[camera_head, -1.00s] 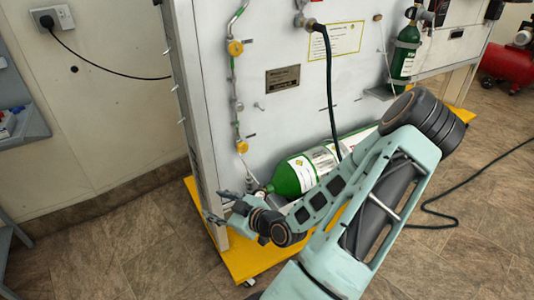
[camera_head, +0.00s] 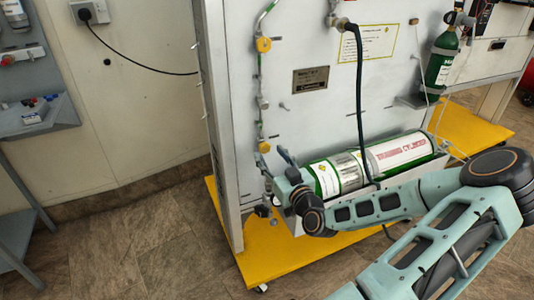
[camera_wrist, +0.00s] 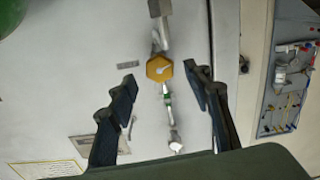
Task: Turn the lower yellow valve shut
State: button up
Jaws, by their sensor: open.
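The lower yellow valve (camera_head: 264,147) is on the pipe at the left side of the grey panel. In the wrist view it is a yellow hexagonal knob (camera_wrist: 159,69) with a pale mark on its face. My gripper (camera_head: 272,167) is just below and right of it in the head view. In the wrist view my gripper (camera_wrist: 160,75) is open, with its dark fingers on either side of the knob and gaps at both sides. I cannot tell how far its tips are from the panel. The upper yellow valve (camera_head: 263,44) is higher on the same pipe.
A green and white cylinder (camera_head: 350,172) lies at the panel's foot, close to my gripper. A black hose (camera_head: 359,105) hangs in front of the panel. The yellow base (camera_head: 262,262) juts out below. A shelf unit (camera_head: 45,118) stands at the left.

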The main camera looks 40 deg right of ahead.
aim_at(265, 149)
jog(key=shift+b+x, duration=0.3)
jog(key=shift+x, duration=1.5)
jog(key=c, duration=1.2)
jog(key=shift+o, duration=0.2)
